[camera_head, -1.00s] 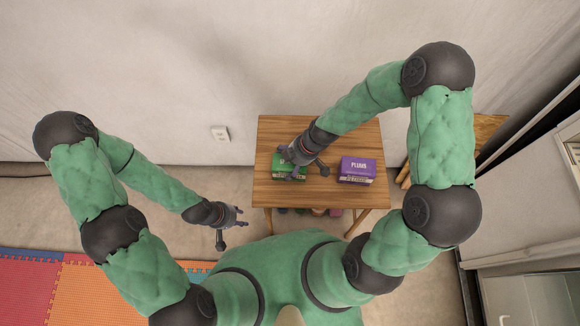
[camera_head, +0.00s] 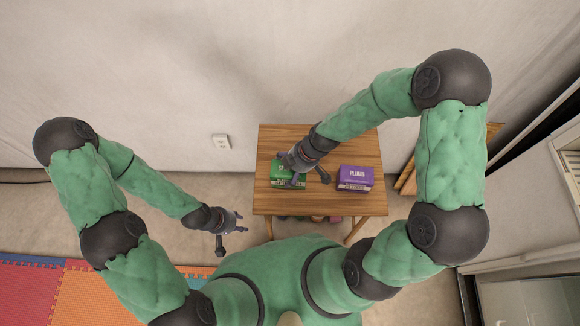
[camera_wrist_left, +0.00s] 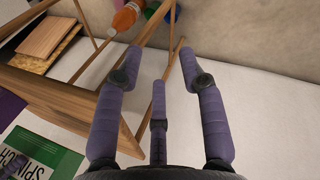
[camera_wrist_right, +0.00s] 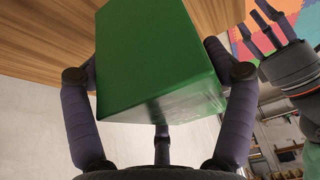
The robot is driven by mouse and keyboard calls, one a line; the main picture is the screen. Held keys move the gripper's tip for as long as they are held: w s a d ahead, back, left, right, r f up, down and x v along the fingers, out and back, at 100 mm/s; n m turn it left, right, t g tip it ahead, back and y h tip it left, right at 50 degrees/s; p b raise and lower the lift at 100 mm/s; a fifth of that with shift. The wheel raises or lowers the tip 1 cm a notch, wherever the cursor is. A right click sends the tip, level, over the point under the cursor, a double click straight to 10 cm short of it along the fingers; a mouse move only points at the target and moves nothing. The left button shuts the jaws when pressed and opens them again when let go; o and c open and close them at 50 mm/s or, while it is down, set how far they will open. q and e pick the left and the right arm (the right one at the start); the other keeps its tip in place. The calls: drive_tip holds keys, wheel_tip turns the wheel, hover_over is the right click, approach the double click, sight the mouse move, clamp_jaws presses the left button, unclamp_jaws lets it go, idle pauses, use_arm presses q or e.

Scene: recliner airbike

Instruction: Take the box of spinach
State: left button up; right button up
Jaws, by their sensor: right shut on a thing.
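The green box of spinach (camera_head: 287,183) is at the left part of the wooden table. My right gripper (camera_head: 293,164) is over it, hiding part of its top. In the right wrist view the green box (camera_wrist_right: 158,62) sits between the fingers, which press on its sides. Whether it touches the tabletop is not clear. The spinach box (camera_wrist_left: 45,158) also shows at the lower left of the left wrist view, with its lettering. My left gripper (camera_head: 234,221) hangs left of the table, with its fingers apart and nothing between them (camera_wrist_left: 158,85).
A purple box of plums (camera_head: 354,178) is right of the spinach on the wooden table (camera_head: 320,206). Items, including an orange-labelled bottle (camera_wrist_left: 125,17), are below the tabletop. A wall is behind the table. Foam mats (camera_head: 85,292) cover the floor at lower left.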

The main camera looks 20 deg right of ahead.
sight(288, 175)
drive_tip(key=s+r+p, duration=0.1)
drive_tip(key=r, duration=0.1)
drive_tip(key=s+a+r, duration=0.1)
drive_tip(key=s+r, duration=0.1)
drive_tip(key=shift+r+p, duration=0.3)
drive_tip(key=shift+p, duration=0.05)
drive_tip(key=s+a+r+p, duration=0.2)
drive_tip(key=s+r, duration=0.1)
drive_tip(key=s, duration=0.5)
drive_tip(key=shift+s+a+r, duration=0.25)
drive_tip(key=shift+s+a, duration=0.1)
drive_tip(key=shift+s, duration=0.05)
drive_tip(key=shift+w, duration=0.15)
